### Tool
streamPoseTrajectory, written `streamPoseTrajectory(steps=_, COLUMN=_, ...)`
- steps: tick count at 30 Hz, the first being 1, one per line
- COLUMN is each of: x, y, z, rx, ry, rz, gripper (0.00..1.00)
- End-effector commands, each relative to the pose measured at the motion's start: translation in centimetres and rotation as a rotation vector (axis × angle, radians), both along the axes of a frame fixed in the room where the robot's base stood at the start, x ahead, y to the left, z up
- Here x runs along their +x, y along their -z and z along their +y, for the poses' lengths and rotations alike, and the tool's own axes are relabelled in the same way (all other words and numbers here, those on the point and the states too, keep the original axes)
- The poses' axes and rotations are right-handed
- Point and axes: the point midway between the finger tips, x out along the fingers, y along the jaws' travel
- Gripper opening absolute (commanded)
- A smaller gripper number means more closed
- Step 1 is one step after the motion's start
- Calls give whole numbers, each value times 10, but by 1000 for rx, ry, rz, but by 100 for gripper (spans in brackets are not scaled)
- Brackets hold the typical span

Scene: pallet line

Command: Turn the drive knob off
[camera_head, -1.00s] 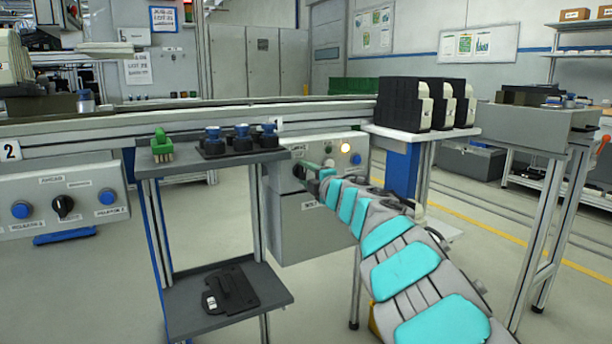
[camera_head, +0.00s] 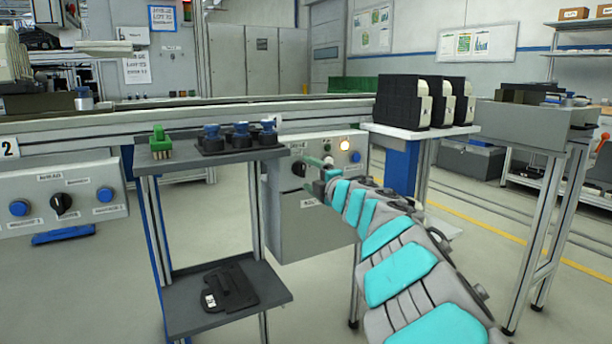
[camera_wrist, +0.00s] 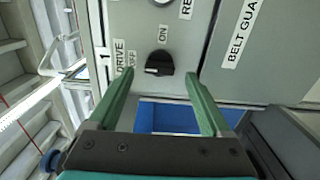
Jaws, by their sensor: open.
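The black drive knob (camera_wrist: 159,63) is on the grey control panel (camera_wrist: 125,25), beside DRIVE, OFF and ON labels in the wrist view. Its white mark is on its left side, facing the OFF label; the ON label is above it in the picture. My gripper (camera_wrist: 158,76) is open and empty, its two green fingers spread to either side below the knob, seemingly apart from it. In the head view the knob (camera_head: 299,169) shows just left of my gripper (camera_head: 321,176).
A lit amber lamp (camera_head: 344,144) and a blue button (camera_head: 355,157) are on the same panel. A grey shelf stand (camera_head: 215,160) with blue-topped parts stands left of it. A table (camera_head: 420,132) with black boxes is at right. Another panel (camera_head: 62,195) is far left.

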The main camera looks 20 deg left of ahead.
Motion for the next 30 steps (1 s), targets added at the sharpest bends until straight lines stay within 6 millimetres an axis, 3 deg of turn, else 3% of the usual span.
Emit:
streamPoseTrajectory(steps=12, x=-29, y=0, z=-32, rx=-2, ry=0, rz=-1, gripper=82)
streamPoseTrajectory(steps=30, x=-32, y=1, z=-37, rx=-2, ry=1, rz=1, gripper=82)
